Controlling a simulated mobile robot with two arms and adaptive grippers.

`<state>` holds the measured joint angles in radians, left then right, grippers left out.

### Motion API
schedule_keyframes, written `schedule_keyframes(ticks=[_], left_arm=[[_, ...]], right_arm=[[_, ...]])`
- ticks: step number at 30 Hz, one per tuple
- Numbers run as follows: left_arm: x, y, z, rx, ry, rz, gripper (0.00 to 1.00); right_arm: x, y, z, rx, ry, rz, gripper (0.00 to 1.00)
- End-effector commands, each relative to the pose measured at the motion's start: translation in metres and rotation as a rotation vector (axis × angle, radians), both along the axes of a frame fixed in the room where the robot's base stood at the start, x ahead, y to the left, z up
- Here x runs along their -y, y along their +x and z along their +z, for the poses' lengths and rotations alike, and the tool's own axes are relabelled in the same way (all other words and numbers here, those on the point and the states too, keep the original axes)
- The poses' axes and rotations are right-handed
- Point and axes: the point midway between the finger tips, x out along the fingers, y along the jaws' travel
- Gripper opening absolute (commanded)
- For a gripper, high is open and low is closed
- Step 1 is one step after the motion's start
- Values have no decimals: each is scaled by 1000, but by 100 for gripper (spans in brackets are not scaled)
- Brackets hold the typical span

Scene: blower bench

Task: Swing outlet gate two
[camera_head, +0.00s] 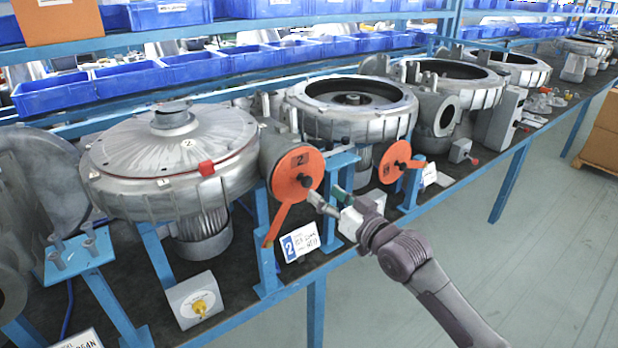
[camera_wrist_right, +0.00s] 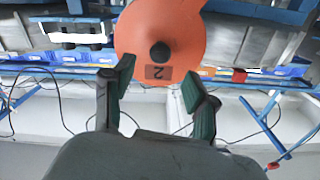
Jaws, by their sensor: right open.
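Outlet gate two is an orange disc (camera_head: 298,172) marked 2, on the outlet of the nearest covered blower (camera_head: 170,150). Its orange lever points down and slightly left. In the right wrist view the gate (camera_wrist_right: 185,30) shows upside down, with a dark centre knob and its 2 label. My right gripper (camera_head: 328,200) is open and empty, just right of the disc and apart from the lever. In the wrist view its green-padded fingers (camera_wrist_right: 157,76) are spread in front of the disc's label edge; I cannot tell whether they touch it. My left gripper is out of view.
A second orange gate (camera_head: 397,163) sits on the neighbouring blower, just beyond my right gripper. Blue posts flank the gates.

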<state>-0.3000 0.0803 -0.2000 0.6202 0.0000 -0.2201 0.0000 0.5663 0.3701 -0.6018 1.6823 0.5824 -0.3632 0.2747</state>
Motion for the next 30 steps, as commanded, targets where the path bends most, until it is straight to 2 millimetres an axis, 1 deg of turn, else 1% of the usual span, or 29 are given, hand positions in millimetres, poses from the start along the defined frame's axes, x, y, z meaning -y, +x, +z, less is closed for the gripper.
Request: schedule_keyframes(ticks=[1,3,6,10,15,24,25,30], left_arm=[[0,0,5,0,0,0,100],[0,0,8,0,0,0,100],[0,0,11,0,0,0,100],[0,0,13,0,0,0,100],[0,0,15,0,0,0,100],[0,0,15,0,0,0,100],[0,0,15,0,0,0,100],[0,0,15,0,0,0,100]], right_arm=[[-8,10,4,-1,1,0,57],[-16,22,3,-1,1,-1,57],[-26,37,3,0,-1,-1,57],[-36,50,1,-1,-1,-1,57],[-42,59,0,0,-2,-1,57],[-43,60,-1,0,0,-1,57],[-43,60,-1,0,0,-1,56],[-43,60,-1,0,0,-2,28]])
